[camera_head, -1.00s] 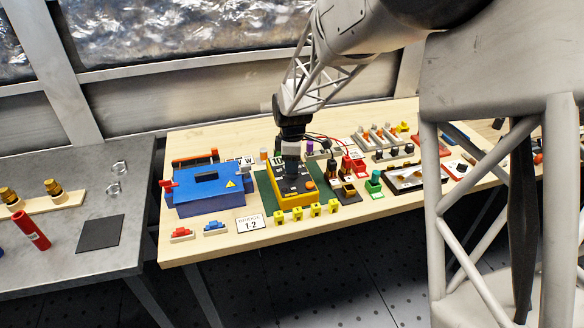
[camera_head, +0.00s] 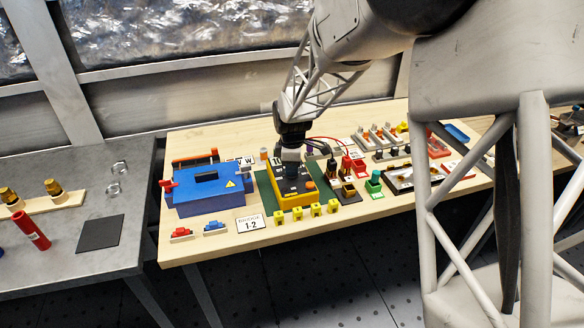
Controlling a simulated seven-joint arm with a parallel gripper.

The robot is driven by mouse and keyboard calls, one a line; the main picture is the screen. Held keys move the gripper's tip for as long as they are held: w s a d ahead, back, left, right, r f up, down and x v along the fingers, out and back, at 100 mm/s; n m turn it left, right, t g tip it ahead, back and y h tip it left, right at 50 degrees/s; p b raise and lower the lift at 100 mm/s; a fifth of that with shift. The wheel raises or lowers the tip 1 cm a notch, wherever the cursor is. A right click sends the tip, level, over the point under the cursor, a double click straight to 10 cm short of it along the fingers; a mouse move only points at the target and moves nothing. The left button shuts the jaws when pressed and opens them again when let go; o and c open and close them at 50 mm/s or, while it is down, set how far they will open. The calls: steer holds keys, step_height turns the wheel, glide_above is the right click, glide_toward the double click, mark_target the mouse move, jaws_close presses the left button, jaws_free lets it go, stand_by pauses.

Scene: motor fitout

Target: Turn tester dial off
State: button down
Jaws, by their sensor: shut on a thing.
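The tester (camera_head: 296,199) is a yellow box with a dark top face and an orange round button (camera_head: 310,185). It stands on a green mat (camera_head: 266,193) in the middle of the wooden table. My gripper (camera_head: 291,165) points down over the rear part of the tester's top face. It is shut on the tester dial, which the gripper mostly hides, so I cannot tell the dial's setting.
A blue box (camera_head: 205,195) with a warning triangle stands left of the tester. Several yellow pieces (camera_head: 316,210) and a "1-2" card (camera_head: 251,224) lie in front. Red, green and black parts (camera_head: 373,183) crowd the right. A grey bench (camera_head: 60,270) is at far left.

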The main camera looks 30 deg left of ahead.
steer(key=shift+m, duration=3.4)
steer(key=c, duration=1.2)
jaws_free()
steer(key=shift+r, duration=0.1)
steer(key=shift+r, duration=3.8)
